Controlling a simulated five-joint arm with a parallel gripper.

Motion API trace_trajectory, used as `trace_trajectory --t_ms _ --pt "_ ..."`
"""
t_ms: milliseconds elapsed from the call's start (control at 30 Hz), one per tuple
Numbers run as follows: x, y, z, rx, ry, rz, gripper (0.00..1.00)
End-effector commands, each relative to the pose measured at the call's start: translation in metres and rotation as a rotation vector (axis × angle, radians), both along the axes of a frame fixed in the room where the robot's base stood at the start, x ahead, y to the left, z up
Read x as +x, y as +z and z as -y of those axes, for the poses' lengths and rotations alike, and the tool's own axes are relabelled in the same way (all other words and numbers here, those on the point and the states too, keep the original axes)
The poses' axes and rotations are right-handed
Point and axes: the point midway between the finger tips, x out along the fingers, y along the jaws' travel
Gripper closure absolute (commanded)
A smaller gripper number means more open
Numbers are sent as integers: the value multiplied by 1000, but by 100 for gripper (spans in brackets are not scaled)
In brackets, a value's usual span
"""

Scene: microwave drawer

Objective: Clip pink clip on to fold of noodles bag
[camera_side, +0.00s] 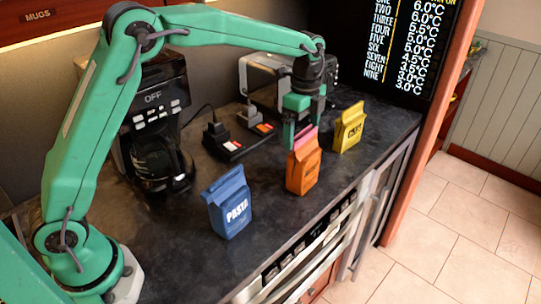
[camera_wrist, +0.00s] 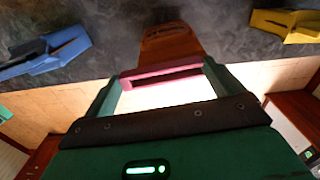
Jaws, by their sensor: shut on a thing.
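The orange bag (camera_side: 304,170), its lettering too small to read, stands upright on the dark counter between the blue and yellow bags. The pink clip (camera_side: 307,135) is at its top edge. My gripper (camera_side: 302,139) is above the bag, pointing down. In the wrist view, my gripper (camera_wrist: 163,72) is shut on the pink clip (camera_wrist: 165,78), with one finger at each end. The top of the orange bag (camera_wrist: 170,45) lies right beside the clip there. I cannot tell whether the clip is around the fold or only next to it.
A blue pasta bag (camera_side: 230,204) stands front left, and a yellow bag (camera_side: 349,128) at right. A coffee maker (camera_side: 155,130), a black block with switches (camera_side: 236,145) and a toaster (camera_side: 262,75) are behind. The counter's front edge (camera_side: 330,206) is close to the bags.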

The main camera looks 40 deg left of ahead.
Motion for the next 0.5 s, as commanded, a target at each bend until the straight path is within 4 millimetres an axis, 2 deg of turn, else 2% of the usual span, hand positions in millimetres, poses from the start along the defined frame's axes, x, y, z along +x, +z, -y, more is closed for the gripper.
trace_trajectory --t_ms 500 --pt "-2 -11 0 2 -1 -9 29"
